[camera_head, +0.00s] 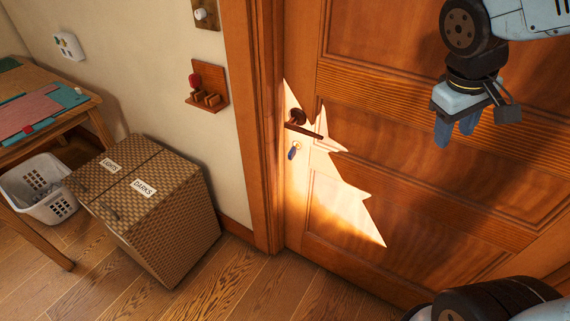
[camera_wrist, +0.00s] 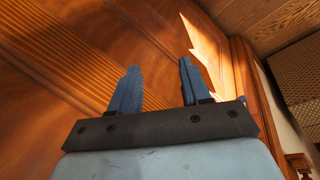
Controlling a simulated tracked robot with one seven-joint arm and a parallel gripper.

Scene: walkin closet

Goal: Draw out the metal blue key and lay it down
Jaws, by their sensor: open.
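The blue key (camera_head: 292,153) is in the lock of the wooden door, just below the dark door handle (camera_head: 304,128). Its blue head hangs low on the lock plate, in a patch of bright light. My gripper (camera_head: 457,133) is in front of the door, up and to the right of the key, well apart from it. Its two blue fingers point down in the head view. In the wrist view the fingers (camera_wrist: 158,85) are spread with nothing between them. The key cannot be made out in the wrist view.
A wicker hamper (camera_head: 150,205) with labelled lids stands left of the door frame. A wooden wall rack (camera_head: 207,88) hangs above it. A table (camera_head: 85,101) and a white basket (camera_head: 45,205) are at the far left. The floor before the door is clear.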

